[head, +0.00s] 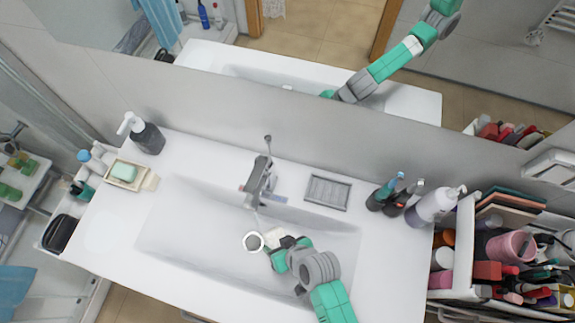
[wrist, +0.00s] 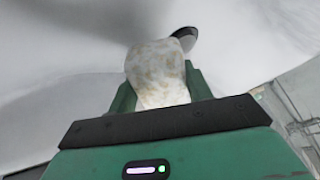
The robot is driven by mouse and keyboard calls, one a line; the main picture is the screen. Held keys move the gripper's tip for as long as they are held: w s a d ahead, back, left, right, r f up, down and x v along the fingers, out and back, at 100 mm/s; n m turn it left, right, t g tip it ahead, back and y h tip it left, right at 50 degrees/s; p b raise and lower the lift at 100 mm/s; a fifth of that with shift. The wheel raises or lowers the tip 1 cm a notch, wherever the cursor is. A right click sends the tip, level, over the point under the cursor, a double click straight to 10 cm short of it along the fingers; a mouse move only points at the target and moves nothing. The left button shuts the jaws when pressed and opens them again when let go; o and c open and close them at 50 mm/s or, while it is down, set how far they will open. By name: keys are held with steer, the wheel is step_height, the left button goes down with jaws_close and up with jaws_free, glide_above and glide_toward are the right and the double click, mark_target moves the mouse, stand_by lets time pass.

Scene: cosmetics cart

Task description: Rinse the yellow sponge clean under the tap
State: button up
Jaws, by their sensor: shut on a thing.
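My gripper (head: 282,246) is low in the white sink basin (head: 185,225), just right of a round drain ring (head: 253,242). It is shut on a pale cream sponge (wrist: 157,72) with faint tan patches, which sticks out past the green fingers in the wrist view. In the head view only part of the sponge (head: 274,236) shows beside the fingers. The grey tap (head: 259,178) stands at the back of the basin, up and left of my gripper. A faint streak shows below the spout; I cannot tell surely whether water runs.
A soap dish (head: 141,180) with green soap (head: 124,171) and a dark pump bottle (head: 150,138) stand on the left. A grey rack (head: 327,192) lies right of the tap. Several bottles and a full cosmetics cart (head: 500,290) are on the right. The basin's left side is clear.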

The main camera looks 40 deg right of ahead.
mark_target(266, 232)
steer(key=shift+w+a+f+b, duration=0.1)
steer(key=shift+w+f+b, duration=0.2)
steer(key=shift+w, duration=0.85)
steer(key=shift+w+f+b, duration=0.15)
steer(key=shift+w+b, duration=0.25)
steer(key=shift+w, duration=0.75)
steer(key=shift+w+a+f+b, duration=0.1)
steer(key=shift+w+f+b, duration=0.2)
steer(key=shift+w, duration=0.85)
steer(key=shift+s+r, duration=0.1)
steer(key=shift+s, duration=0.05)
steer(key=shift+s+d+p, duration=0.15)
steer(key=shift+s+p, duration=0.55)
steer(key=shift+s, duration=1.25)
steer(key=shift+s+d+p, duration=0.1)
steer(key=shift+s+p, duration=0.55)
steer(key=shift+s, duration=1.3)
steer(key=s+r+p, duration=0.4)
steer(key=s, duration=0.1)
steer(key=shift+p, duration=0.35)
steer(key=shift+d, duration=0.1)
